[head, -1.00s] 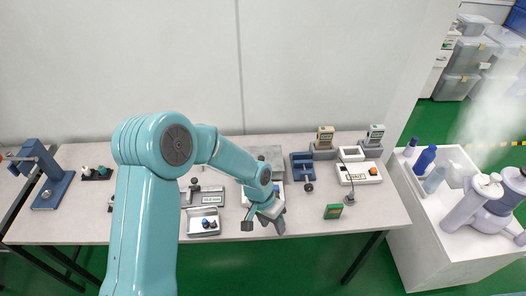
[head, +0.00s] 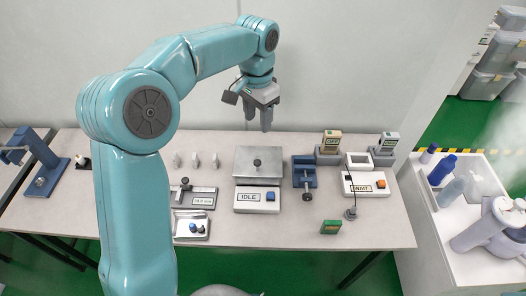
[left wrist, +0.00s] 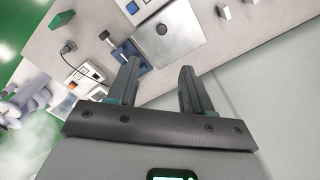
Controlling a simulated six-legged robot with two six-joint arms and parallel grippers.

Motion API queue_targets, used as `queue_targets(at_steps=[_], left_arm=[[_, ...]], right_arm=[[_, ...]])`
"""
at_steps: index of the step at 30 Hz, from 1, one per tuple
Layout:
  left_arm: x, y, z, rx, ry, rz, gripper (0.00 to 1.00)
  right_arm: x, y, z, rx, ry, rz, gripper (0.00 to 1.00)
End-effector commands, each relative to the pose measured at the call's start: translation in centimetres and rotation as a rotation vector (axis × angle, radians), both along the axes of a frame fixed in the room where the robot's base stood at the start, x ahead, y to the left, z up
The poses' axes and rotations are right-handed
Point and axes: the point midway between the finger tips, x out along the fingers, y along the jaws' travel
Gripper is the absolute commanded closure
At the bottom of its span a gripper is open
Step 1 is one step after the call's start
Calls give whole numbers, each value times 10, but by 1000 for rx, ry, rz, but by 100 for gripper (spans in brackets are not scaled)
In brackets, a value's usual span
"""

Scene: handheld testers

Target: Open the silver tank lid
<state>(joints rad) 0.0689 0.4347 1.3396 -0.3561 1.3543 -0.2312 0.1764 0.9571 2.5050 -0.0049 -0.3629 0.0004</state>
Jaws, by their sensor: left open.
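The silver tank lid (head: 244,158) is a square metal plate with a dark knob (head: 257,163) on it, lying flat and closed at the middle of the table. A white box reading IDLE (head: 249,197) with a blue button sits at its front. My left gripper (head: 259,122) hangs open and empty above and behind the lid, fingers down, apart from it. In the left wrist view, the lid (left wrist: 180,38) lies beyond the open fingertips (left wrist: 160,67). My right gripper is not in view.
A blue clamp-like device (head: 304,172) stands close right of the lid. A box reading WAIT (head: 366,184) is farther right. A gauge plate (head: 203,197) and a metal tray (head: 191,226) are left. Small pale pieces (head: 195,160) stand behind them.

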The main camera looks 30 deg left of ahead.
Motion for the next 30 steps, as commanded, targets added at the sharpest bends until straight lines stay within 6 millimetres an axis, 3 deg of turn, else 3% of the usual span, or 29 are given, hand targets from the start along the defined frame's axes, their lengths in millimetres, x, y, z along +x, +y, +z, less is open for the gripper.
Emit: queue_targets(at_steps=[5, 21, 30], left_arm=[[-6, 2, -15, 2, 6, 1, 50], [-8, 0, -135, 1, 7, 1, 50], [-4, 0, -162, 1, 3, 2, 50]], right_arm=[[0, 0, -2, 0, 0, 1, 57], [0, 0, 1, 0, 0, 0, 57], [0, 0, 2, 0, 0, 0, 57]])
